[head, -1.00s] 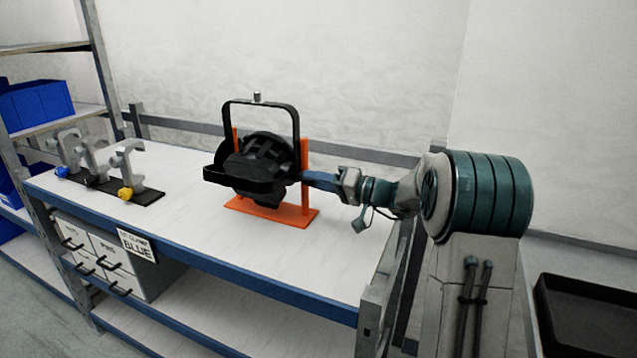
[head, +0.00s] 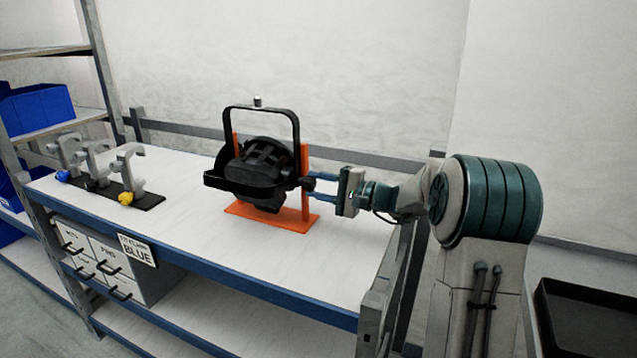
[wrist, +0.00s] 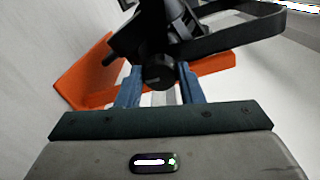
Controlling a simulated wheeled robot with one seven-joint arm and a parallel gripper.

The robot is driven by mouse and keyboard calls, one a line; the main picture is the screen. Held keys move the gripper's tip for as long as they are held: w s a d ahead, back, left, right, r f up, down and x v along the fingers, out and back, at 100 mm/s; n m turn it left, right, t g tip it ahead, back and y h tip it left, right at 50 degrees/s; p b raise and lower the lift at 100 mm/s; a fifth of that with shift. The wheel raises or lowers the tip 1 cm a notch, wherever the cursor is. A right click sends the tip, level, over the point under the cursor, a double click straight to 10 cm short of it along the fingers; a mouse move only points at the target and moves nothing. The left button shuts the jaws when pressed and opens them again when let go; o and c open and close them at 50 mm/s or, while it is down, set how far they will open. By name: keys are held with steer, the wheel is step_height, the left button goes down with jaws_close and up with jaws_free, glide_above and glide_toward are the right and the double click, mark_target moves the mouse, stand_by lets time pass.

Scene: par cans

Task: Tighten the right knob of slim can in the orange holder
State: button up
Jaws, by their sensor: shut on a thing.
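The slim can (head: 258,176) is black and sits in the orange holder (head: 271,220) on the workbench, with its black yoke standing up above it. Its right knob (head: 307,184) is a dark round knob on the can's right side. In the wrist view the knob (wrist: 158,74) lies between two blue fingers. My gripper (head: 315,188) reaches in from the right and is shut on the knob. The can's rear is hidden.
Several grey clamps with coloured knobs stand on a black strip (head: 146,200) at the bench's left. Labelled drawers (head: 95,255) hang below. The bench top (head: 300,265) in front of the holder is clear. A black tray (head: 590,315) lies at lower right.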

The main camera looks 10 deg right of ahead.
steer(key=m+p, duration=0.2)
steer(key=m, duration=0.1)
steer(key=shift+r, duration=0.1)
steer(key=shift+m+p, duration=0.9)
steer(key=shift+m, duration=0.6)
steer(key=o, duration=1)
steer(key=shift+d, duration=0.1)
steer(key=v, duration=1.3)
steer(key=shift+s+d, duration=0.25)
steer(key=shift+d, duration=0.05)
